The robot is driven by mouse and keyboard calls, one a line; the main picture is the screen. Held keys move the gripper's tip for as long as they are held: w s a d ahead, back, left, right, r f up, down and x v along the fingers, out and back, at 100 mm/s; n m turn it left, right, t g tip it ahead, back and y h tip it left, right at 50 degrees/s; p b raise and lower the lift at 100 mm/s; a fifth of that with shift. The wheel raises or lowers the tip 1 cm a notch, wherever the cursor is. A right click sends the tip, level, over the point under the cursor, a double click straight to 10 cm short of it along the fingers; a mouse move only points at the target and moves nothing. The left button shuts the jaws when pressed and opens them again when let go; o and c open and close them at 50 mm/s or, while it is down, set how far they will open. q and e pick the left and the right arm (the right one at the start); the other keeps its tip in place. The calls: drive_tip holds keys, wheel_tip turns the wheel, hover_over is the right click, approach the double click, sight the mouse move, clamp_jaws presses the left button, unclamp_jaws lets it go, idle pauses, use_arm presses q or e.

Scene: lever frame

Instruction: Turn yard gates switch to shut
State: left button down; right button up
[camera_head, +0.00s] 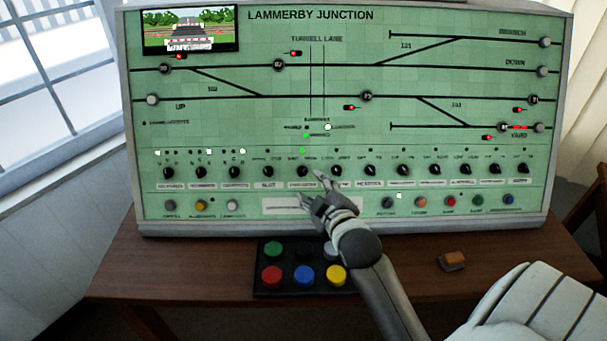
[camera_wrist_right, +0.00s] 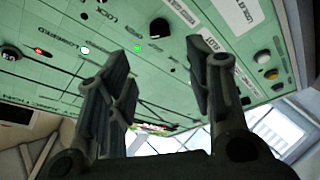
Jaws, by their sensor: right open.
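The green signal panel (camera_head: 230,125) carries a row of black rotary switches with small labels too blurred to read surely. A switch with marks that look like SHUT and OPEN (camera_head: 302,171) sits near the row's middle, a lit green lamp above it. I cannot confirm that it is the yard gates switch. My right gripper (camera_head: 308,186) is open and empty, its fingers spread just below and right of that switch. In the right wrist view, a black knob (camera_wrist_right: 159,27) shows beyond the gap between the open fingers (camera_wrist_right: 160,58), apart from them. My left gripper is out of view.
Neighbouring switches (camera_head: 336,170) stand close on both sides. A row of coloured buttons (camera_head: 200,205) runs below. A black box with coloured buttons (camera_head: 262,289) and a small brown block (camera_head: 452,261) lie on the wooden desk (camera_head: 190,275). A screen (camera_head: 188,30) is at upper left.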

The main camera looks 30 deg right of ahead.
sight(302, 172)
drive_tip(key=x, duration=1)
drive_tip(key=shift+p, duration=0.4)
